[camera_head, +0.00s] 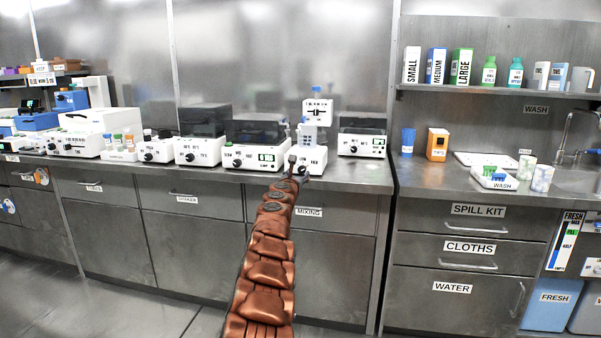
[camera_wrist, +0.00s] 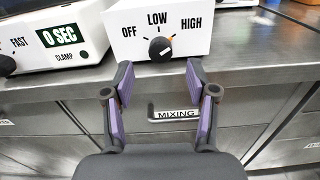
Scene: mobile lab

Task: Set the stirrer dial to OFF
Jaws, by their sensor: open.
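A black dial (camera_wrist: 160,48) sits on the front of a white device (camera_wrist: 200,38) in the wrist view. OFF is printed at its upper left, LOW above it and HIGH at its upper right. A pale mark on the dial appears to point to the upper right, toward HIGH. My gripper (camera_wrist: 159,78) is open, with its purple-padded fingers spread on either side below the dial and nothing between them. In the head view my gripper (camera_head: 293,163) is at the white device (camera_head: 316,160), partly covering its front. Contact with the dial cannot be told.
A white device with a 0 SEC display (camera_head: 266,158) stands close on the left. Another white device (camera_head: 361,144) stands to the right, behind some bare counter. The MIXING drawer (camera_head: 310,212) has a handle below the counter edge. A sink (camera_head: 575,180) is far right.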

